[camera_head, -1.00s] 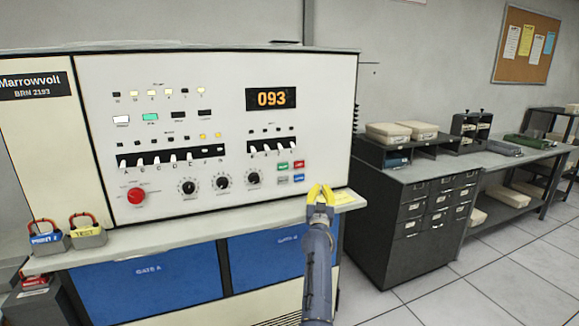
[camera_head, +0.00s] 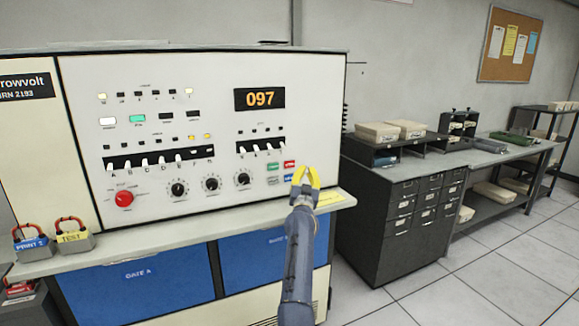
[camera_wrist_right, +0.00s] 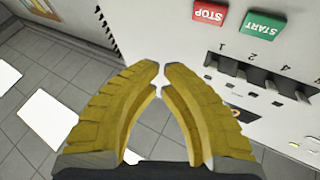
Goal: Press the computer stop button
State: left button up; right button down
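The red STOP button (camera_head: 290,164) is a small rectangle at the lower right of the computer's white panel (camera_head: 215,100). In the right wrist view the STOP button (camera_wrist_right: 209,13) shows at the top edge, left of the green START button (camera_wrist_right: 262,24). My right gripper (camera_head: 305,171) has yellow ribbed fingers and hangs just below and right of the button group. In the wrist view, the right gripper (camera_wrist_right: 162,67) has its fingertips almost together, with a thin gap and nothing between them. Whether it touches the panel is not shown. My left gripper is out of view.
A dark drawer cabinet (camera_head: 405,205) stands close on the right.

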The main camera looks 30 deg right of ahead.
jog(key=shift+w+d, duration=0.15)
jog(key=shift+w, duration=1.25)
jog(key=shift+w+d, duration=0.2)
jog(key=shift+w, duration=1.15)
jog(key=shift+w+d, duration=0.15)
jog(key=shift+w, duration=1.25)
jog(key=shift+w, duration=0.15)
jog(key=shift+w+d, duration=0.1)
jog(key=shift+w, duration=0.15)
jog(key=shift+w, duration=0.45)
jog(key=shift+s, duration=0.85)
jog(key=shift+s+a, duration=0.2)
jog(key=shift+s, duration=1.05)
jog(key=shift+s+a, duration=0.2)
jog(key=shift+s, duration=1.05)
